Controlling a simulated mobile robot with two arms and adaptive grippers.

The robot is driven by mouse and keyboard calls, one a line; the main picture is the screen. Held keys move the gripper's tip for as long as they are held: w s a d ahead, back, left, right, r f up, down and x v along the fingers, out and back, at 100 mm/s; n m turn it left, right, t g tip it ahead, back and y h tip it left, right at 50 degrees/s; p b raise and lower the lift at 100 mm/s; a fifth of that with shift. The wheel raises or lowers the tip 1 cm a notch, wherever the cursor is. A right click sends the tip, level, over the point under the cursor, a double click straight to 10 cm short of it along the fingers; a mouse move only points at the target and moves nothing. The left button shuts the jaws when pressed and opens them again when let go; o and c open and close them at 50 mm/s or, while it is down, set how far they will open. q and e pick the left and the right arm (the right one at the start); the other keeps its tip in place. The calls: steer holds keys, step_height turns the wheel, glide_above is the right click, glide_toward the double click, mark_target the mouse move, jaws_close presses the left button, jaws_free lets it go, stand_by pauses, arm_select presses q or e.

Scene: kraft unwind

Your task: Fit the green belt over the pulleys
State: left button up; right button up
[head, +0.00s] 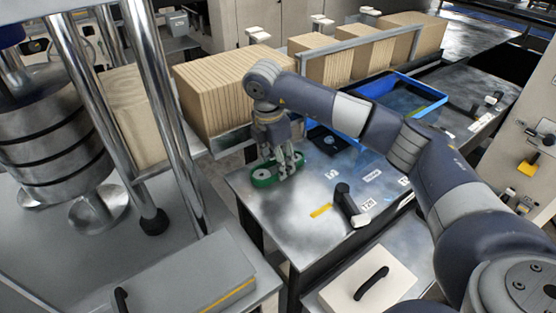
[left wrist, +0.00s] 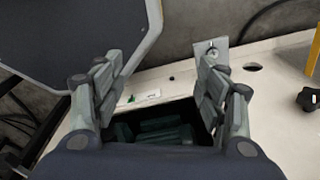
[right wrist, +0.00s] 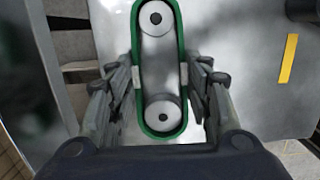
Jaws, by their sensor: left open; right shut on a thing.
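The green belt (head: 264,180) is at the near left corner of the metal table, below my right gripper (head: 290,170). In the right wrist view the belt (right wrist: 181,45) is a long loop that encircles two round pale pulleys, an upper pulley (right wrist: 155,17) and a lower pulley (right wrist: 162,112). My right gripper (right wrist: 160,70) is shut on the belt, with a finger at each long side. I cannot tell how deep the belt sits on the pulleys. My left gripper (left wrist: 160,60) is open and empty; it is outside the head view.
A black-handled tool (head: 345,203) and a yellow strip (head: 320,211) are on the metal table (head: 300,235). A blue tray (head: 425,95) stands farther back. A dark opening (left wrist: 155,125) in a pale surface lies below my left gripper.

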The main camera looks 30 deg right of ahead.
steer(key=o, duration=1.2)
steer(key=shift+c, duration=0.2)
steer(key=shift+r, duration=0.1)
step_height(320, 180, up, 12)
steer(key=a, duration=0.1)
steer(key=shift+s+a, duration=0.15)
steer(key=shift+a, duration=0.25)
